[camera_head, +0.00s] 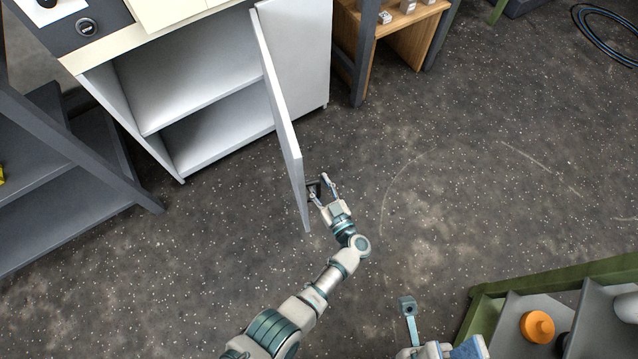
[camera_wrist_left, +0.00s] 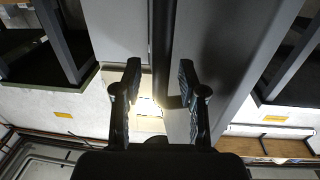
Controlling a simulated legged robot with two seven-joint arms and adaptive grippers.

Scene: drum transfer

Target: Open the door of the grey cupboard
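The grey cupboard (camera_head: 195,75) stands at the upper left in the head view with its two-shelf inside exposed. Its door (camera_head: 285,130) is swung wide open, pointing out into the room. A dark handle (camera_head: 313,192) sits on the door's outer face near its free edge. My left gripper (camera_head: 325,183) is at that handle. In the left wrist view its two fingers (camera_wrist_left: 160,85) are spread, with the dark handle bar (camera_wrist_left: 163,45) between them and gaps visible on both sides. Part of my right gripper (camera_head: 408,308) shows at the bottom; its fingers cannot be made out clearly.
A dark grey shelf rack (camera_head: 60,160) stands left of the cupboard. A wooden shelf unit (camera_head: 400,40) is to its right. A green-framed rack (camera_head: 540,280) with an orange item (camera_head: 537,326) is at lower right. The speckled floor between is clear.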

